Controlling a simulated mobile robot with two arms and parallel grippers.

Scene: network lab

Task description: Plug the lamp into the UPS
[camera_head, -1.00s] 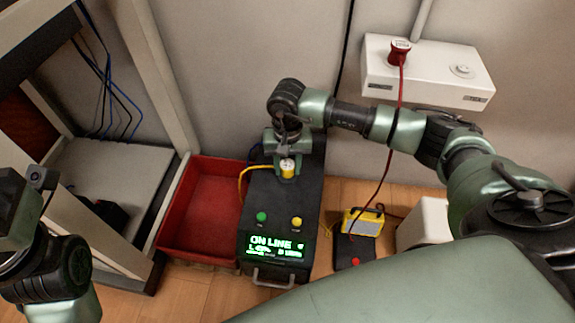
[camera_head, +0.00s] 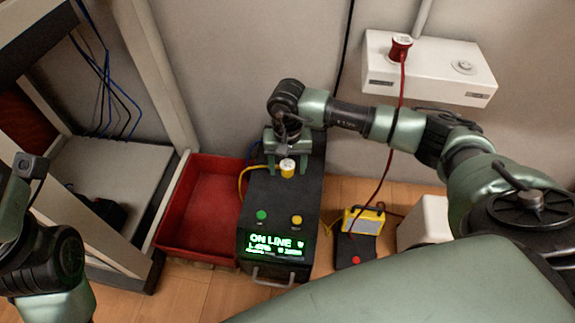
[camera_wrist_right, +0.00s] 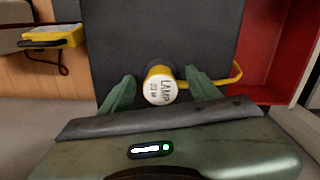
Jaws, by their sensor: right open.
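The yellow lamp plug (camera_head: 287,168) with a white top stands upright on top of the black UPS (camera_head: 272,203). Its label reads LAMP in the right wrist view (camera_wrist_right: 160,90). A yellow cord runs from it over the UPS's left side. The socket under the plug is hidden. The yellow work lamp (camera_head: 363,221) stands right of the UPS. My left wrist shows at the left edge; its fingertips are not visible.
A red bin (camera_head: 203,210) is left of the UPS, beside a rack (camera_head: 120,170). A white wall box (camera_head: 428,70) holds a red plug (camera_head: 401,48), whose cord hangs down to the floor. A black box with a red button (camera_head: 355,251) is near the lamp.

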